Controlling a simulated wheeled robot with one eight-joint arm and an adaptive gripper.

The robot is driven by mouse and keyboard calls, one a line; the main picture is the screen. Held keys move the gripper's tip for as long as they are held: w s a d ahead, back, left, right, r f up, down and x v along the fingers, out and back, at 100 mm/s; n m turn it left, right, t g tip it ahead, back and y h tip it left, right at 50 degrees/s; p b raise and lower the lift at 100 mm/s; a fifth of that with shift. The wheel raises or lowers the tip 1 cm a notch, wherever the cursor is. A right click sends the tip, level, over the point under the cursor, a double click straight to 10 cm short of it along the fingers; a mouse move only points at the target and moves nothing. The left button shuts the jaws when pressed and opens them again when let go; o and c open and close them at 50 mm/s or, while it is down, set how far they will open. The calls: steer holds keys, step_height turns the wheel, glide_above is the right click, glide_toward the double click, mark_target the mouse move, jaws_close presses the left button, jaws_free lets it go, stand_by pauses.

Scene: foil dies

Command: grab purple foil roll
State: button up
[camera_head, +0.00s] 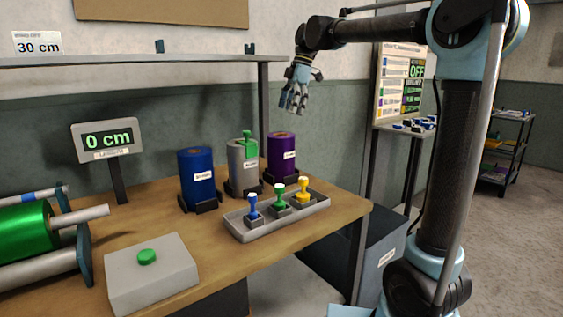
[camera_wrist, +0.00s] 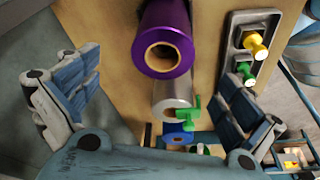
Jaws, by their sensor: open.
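The purple foil roll (camera_head: 281,156) stands upright in a dark holder at the right end of a row of rolls on the wooden table. In the wrist view the purple roll (camera_wrist: 170,52) is seen from above, with its open tan core toward the camera. My gripper (camera_head: 292,108) is above the table, over the right end of the row, apart from the roll. In the wrist view its fingers (camera_wrist: 155,100) are spread wide with nothing between them touching.
A silver roll (camera_head: 241,175) with a green clip and a blue roll (camera_head: 196,178) stand left of the purple one. A grey tray (camera_head: 240,226) with blue, green and yellow stamps lies in front. A green-button box (camera_head: 150,275), a display (camera_head: 107,139) and a shelf (camera_head: 130,59) are left.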

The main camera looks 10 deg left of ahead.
mark_target(278, 151)
steer(key=x, duration=1)
steer(key=shift+f, duration=0.15)
steer(key=shift+s+x, duration=0.15)
steer(key=shift+x, duration=1.2)
steer(key=shift+s+x, duration=0.15)
steer(key=shift+x, duration=1.25)
steer(key=c, duration=1.5)
